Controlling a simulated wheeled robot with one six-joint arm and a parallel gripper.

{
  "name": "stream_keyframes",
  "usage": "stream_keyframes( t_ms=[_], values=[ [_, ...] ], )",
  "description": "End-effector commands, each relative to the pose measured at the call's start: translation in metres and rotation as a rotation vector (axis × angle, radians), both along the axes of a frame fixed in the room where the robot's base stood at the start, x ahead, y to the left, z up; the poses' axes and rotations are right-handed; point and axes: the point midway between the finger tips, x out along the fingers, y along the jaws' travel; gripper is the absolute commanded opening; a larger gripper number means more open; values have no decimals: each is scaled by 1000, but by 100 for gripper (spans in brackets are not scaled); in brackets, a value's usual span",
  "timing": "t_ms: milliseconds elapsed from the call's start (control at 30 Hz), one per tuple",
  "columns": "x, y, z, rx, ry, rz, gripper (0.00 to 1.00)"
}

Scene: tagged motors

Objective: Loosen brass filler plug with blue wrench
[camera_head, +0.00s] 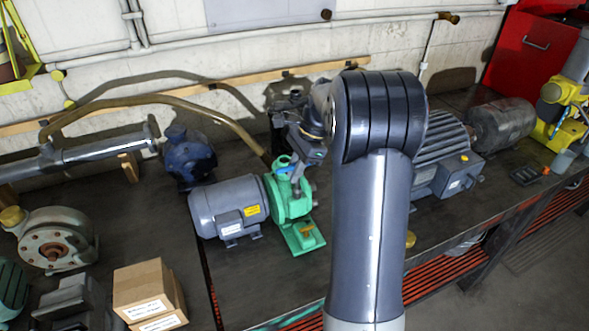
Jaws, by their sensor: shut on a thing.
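A green pump (290,205) stands on the dark bench, coupled to a grey motor (228,207). The blue wrench (297,169) shows as a small bright blue strip at the top of the pump. My gripper (308,160) is just above the pump top, shut on the wrench and partly hidden behind my own arm. I cannot make out the brass filler plug; the wrench and gripper cover the top of the pump. Whether the wrench sits around the plug or beside it, I cannot tell.
A dark blue pump (188,158) stands to the left, near a brown hose (200,105). Cardboard boxes (148,290) lie at front left. A large dark grey motor (445,150) stands to the right, partly behind my arm. Bare bench top lies in front of the pump.

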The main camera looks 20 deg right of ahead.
Motion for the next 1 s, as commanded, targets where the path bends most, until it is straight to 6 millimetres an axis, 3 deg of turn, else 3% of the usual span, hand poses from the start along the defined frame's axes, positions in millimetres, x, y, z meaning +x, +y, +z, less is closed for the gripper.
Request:
stream_keyframes(
  t_ms=[300,500,767,1000],
  values=[
    [-4,-1,0,0,3,559,0],
    [-5,-2,2,0,-1,789,0],
    [-4,-2,3,2,-3,671,0],
    [-4,-2,21,1,-5,671,0]
  ],
)
